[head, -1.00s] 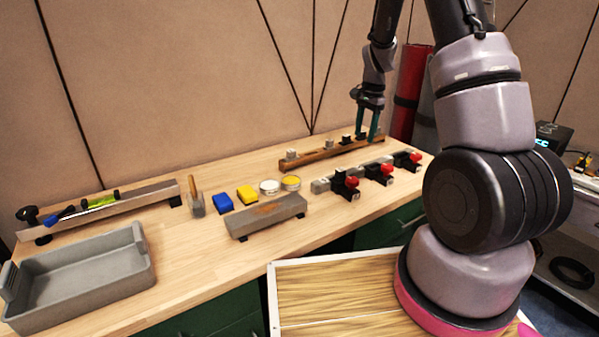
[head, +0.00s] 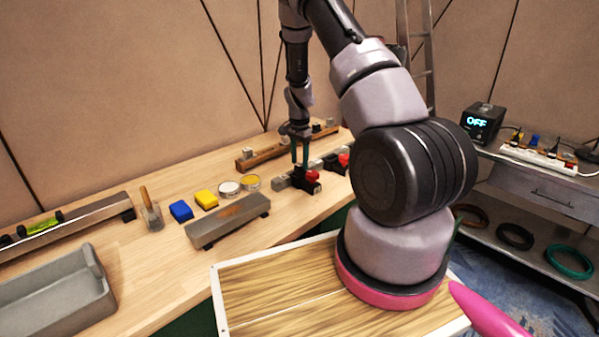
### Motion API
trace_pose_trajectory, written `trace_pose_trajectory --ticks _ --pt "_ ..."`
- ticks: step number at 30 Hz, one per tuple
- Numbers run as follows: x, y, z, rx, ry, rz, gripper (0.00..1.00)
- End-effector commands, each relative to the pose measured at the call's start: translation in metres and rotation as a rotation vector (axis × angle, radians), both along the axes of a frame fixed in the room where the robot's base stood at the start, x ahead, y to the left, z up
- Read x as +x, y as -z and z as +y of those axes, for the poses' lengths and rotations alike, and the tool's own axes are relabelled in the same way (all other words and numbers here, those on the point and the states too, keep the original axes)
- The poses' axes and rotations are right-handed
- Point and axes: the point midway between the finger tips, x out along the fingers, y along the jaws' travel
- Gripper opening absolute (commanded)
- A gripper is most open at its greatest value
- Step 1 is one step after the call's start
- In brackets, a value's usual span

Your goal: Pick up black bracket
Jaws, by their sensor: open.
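Another (head: 343,161) is farther right, partly hidden by my arm. My gripper (head: 300,163) points down with green fingers, open. Its tips are just above or behind the nearest bracket; contact is not clear. Nothing shows between the fingers. A small dark part (head: 316,128) sits on the wooden rail behind; I cannot tell its kind.
The wooden rail (head: 262,157) lies behind the gripper. A grey tray (head: 55,295) is at front left.

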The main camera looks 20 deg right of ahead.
Motion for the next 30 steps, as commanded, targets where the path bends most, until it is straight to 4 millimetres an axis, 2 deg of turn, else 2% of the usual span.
trace_pose_trajectory --ticks 3,5,12,14,15,17,26,30 --pt "-0.001 0.021 -0.001 0.000 0.001 0.003 0.57" --pt "0.000 0.027 -0.001 0.000 0.000 0.001 0.57" --pt "0.000 0.029 -0.001 0.000 0.000 -0.001 0.57" --pt "0.000 0.029 -0.001 0.000 0.000 -0.001 0.35" --pt "0.000 0.029 -0.001 0.000 0.000 -0.001 0.19" --pt "0.000 0.029 -0.001 0.000 0.000 -0.001 0.00" --pt "0.001 0.027 -0.001 0.000 0.000 -0.002 0.00" --pt "0.001 0.013 0.000 -0.001 0.000 -0.004 0.00"
